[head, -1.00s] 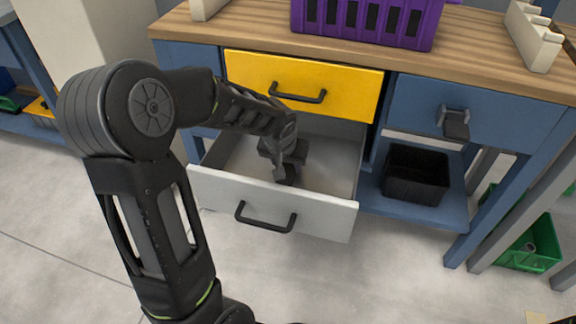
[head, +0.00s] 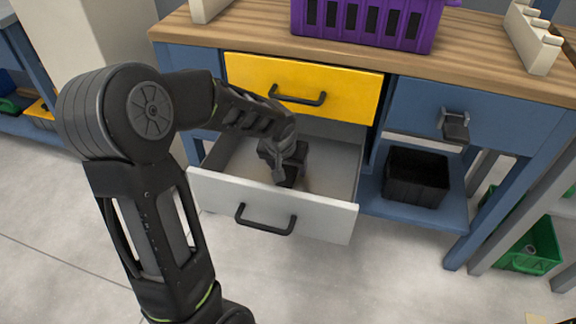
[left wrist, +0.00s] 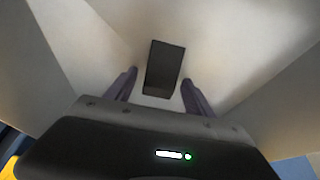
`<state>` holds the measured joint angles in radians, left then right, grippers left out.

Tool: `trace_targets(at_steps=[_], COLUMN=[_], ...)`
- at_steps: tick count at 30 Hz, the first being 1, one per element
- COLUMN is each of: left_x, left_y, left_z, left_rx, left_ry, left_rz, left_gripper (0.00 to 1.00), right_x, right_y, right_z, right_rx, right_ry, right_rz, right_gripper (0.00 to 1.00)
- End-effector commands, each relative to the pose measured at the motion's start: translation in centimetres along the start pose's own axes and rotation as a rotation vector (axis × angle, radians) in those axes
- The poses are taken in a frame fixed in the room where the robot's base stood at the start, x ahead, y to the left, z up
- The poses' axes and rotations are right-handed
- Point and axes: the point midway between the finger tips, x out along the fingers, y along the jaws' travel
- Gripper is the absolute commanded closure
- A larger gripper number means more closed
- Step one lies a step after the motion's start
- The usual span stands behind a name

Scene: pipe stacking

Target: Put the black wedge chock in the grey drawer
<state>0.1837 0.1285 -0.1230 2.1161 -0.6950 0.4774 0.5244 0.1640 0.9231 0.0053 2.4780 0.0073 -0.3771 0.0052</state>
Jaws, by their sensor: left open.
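The grey drawer (head: 265,205) is pulled out below the yellow drawer, and its inside is pale. My left gripper (head: 280,178) reaches down into it. In the left wrist view my left gripper (left wrist: 159,80) is open, with one finger on each side of the black wedge chock (left wrist: 164,68). The chock lies on the pale drawer floor, with a gap between it and each finger. In the head view the dark gripper and the dark chock are hard to tell apart. My right gripper is not in view.
The yellow drawer (head: 345,92) above is shut. A purple crate (head: 365,20) stands on the wooden bench top (head: 240,32). A black bin (head: 416,175) sits on the blue shelf to the right. A green bin (head: 530,248) stands farther right.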

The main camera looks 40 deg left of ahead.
Motion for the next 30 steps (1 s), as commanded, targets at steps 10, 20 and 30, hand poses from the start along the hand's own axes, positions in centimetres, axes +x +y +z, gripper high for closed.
trace_targets(at_steps=[10, 20, 30], left_x=[-6.8, -11.6, -11.8], left_y=[0.0, 0.0, 0.0], left_z=[-0.3, -0.1, 0.0], left_rx=[0.000, 0.000, 0.000], left_ry=[0.005, 0.002, 0.000], left_rz=[0.001, 0.001, 0.000], left_gripper=[0.38, 0.38, 0.38], right_x=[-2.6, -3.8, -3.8], right_y=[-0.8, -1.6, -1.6], right_z=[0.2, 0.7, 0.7], right_rx=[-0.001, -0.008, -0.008], right_ry=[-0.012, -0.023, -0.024], right_rz=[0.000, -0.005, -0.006], right_gripper=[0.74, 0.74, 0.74])
